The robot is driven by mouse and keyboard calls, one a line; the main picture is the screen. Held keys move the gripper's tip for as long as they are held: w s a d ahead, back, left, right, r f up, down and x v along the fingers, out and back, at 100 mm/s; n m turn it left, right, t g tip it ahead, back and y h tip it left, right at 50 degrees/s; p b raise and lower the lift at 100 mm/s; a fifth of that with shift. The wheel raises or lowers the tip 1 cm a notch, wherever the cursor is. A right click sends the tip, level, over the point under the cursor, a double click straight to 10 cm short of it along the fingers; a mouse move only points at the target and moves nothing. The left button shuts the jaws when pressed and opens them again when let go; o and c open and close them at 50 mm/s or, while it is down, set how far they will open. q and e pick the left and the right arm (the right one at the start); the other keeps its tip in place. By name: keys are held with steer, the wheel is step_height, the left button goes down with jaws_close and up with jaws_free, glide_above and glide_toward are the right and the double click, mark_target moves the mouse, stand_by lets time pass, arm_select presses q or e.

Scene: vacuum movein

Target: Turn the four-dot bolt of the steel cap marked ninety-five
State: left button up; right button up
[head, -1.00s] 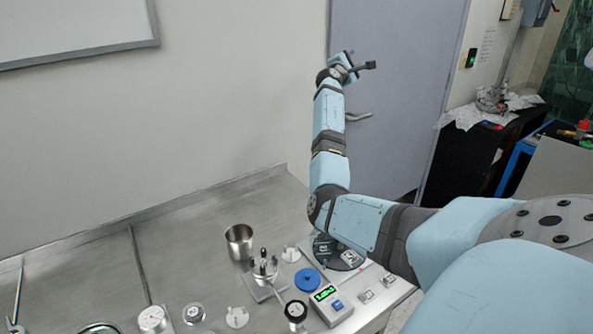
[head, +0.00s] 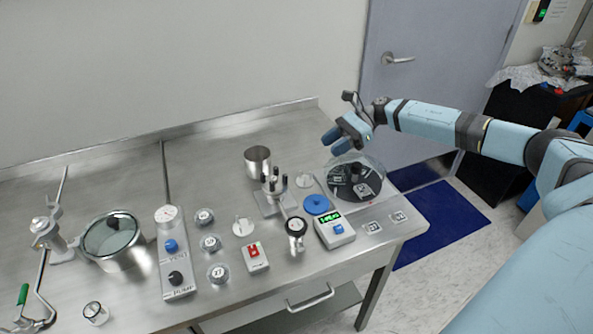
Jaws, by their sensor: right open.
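Several small round silvery pieces with dark markings lie on the steel bench: an upper one (head: 204,217), a middle one (head: 211,242) and a lower one (head: 218,273). Their marks are too small to read, so I cannot tell whether one is the cap marked ninety-five, and no four-dot bolt can be made out. My right gripper (head: 342,136) is open and empty, in the air at the right, appearing just above a dark disc (head: 343,187) with pale marks and a clear, see-through cover. My left gripper is out of view.
A steel cup (head: 257,160), a post stand (head: 271,187), a blue disc (head: 317,205), a green-display box (head: 334,231) and a gauge (head: 295,228) crowd the bench's right half. A glass-lidded pot (head: 113,241) and a switch panel (head: 175,262) stand left. The back is clearer.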

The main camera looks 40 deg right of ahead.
mark_target(286, 175)
steer(key=p+x, duration=0.2)
steer(key=x, duration=1.1)
steer(key=shift+w+r+p, duration=0.1)
steer(key=shift+p, duration=0.3)
steer(key=shift+a+f, duration=0.25)
steer(key=shift+a, duration=0.1)
jaws_close()
